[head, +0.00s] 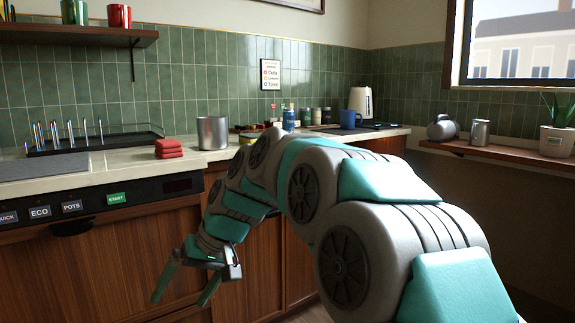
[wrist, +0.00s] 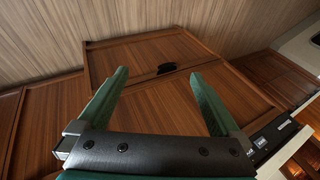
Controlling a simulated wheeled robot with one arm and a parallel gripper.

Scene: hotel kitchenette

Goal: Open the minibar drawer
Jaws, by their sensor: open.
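My gripper (head: 181,299) is open and empty, its two green fingers apart, in front of the wooden cabinet fronts in the head view. In the wrist view the gripper (wrist: 160,72) faces brown wooden fronts. No contact with the handle shows. I cannot tell for sure which front is the minibar drawer. No front is clearly pulled out. My arm hides part of the fronts in the head view.
A dark control panel with labelled buttons (head: 72,206) runs along the left front. A shelf (head: 500,154) is at right. Wooden floor (wrist: 150,18) lies before the cabinets.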

